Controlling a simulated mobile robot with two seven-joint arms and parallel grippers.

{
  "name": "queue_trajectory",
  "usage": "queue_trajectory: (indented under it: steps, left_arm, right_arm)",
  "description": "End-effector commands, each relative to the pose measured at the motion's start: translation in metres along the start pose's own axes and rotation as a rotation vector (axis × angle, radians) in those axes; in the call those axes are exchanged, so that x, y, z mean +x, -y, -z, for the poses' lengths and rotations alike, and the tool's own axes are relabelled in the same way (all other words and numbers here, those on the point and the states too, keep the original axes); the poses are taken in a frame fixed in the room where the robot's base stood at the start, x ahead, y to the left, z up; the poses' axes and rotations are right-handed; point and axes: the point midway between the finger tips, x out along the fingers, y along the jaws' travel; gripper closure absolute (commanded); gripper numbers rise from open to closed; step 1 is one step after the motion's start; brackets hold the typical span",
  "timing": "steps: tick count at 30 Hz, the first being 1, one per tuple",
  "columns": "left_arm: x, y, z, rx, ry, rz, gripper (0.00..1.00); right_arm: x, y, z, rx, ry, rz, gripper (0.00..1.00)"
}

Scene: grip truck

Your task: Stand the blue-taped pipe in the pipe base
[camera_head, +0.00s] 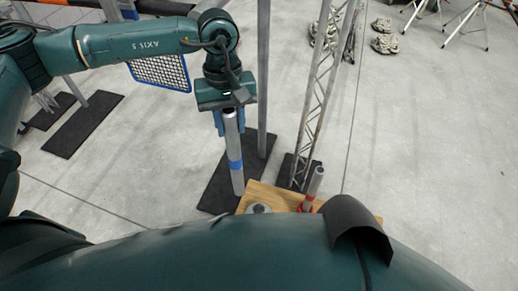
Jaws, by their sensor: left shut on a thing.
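My left gripper (228,120) is shut on the upper part of the blue-taped pipe (236,178). A round grey metal piece on the board, which looks like the pipe base (259,208), is to the right of the pipe's lower end. My own body partly hides the base and board. The pipe appears apart from the base. My right gripper is not in view.
A red-taped pipe (314,184) stands tilted at the board's right. A vertical pole (263,80) and a lattice truss (318,100) rise behind the board from dark mats. A blue-framed grid panel (160,72) is behind my left arm. Open concrete floor lies to the right.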

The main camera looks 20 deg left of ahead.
Motion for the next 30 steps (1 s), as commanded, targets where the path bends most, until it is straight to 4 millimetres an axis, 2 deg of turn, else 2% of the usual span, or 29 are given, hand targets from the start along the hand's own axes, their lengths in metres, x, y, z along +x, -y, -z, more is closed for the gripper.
queue_trajectory:
  steps: [15, 30]
  left_arm:
    - [0.05, -0.047, 0.031, -1.117, 0.004, -0.169, 1.0]
    - [0.104, -0.071, 0.052, -2.23, 0.003, -0.334, 1.0]
  right_arm:
    - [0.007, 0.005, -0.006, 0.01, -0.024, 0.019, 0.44]
    - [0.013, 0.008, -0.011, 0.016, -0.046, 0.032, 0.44]
